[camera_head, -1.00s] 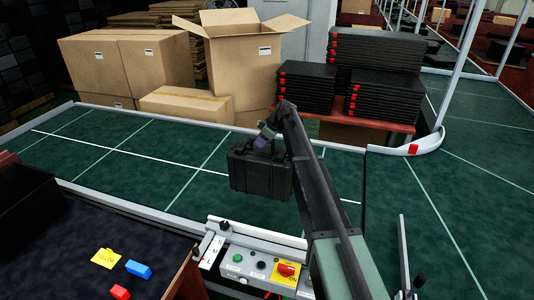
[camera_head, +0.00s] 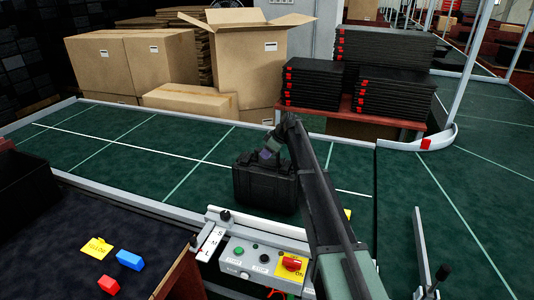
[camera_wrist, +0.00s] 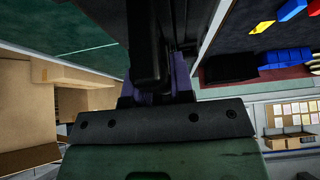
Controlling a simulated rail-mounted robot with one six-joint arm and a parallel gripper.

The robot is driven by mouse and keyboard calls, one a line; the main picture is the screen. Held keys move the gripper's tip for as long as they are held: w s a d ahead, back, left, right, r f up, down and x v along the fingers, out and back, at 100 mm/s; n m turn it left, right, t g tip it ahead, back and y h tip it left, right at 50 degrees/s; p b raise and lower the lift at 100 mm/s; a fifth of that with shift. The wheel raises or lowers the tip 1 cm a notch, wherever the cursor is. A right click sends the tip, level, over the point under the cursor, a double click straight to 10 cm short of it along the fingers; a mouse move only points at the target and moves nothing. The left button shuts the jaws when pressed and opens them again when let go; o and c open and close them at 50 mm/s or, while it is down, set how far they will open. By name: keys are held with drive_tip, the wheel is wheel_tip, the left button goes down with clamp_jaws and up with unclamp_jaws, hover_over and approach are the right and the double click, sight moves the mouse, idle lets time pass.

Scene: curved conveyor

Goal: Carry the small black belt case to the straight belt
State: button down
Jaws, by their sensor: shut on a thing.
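The small black belt case (camera_head: 266,187) is upright at the near part of the green straight belt (camera_head: 110,150), behind the control panel. My gripper (camera_head: 266,155) is at the top of the case, shut on its handle area. In the wrist view the dark case (camera_wrist: 150,40) fills the top middle, between the purple fingers of my gripper (camera_wrist: 160,85). Whether the case's underside touches the belt cannot be told.
A control panel (camera_head: 262,262) with buttons stands in front of the belt. Cardboard boxes (camera_head: 130,65) and stacks of black cases (camera_head: 385,75) stand behind it. A dark table (camera_head: 70,245) with coloured blocks is at front left. The belt's left part is clear.

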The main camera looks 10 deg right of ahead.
drive_tip(key=shift+f, duration=0.15)
drive_tip(key=c, duration=1)
unclamp_jaws()
drive_tip(key=shift+r, duration=0.35)
drive_tip(key=p+v, duration=1)
drive_tip(key=v, duration=0.2)
drive_tip(key=shift+f, duration=0.1)
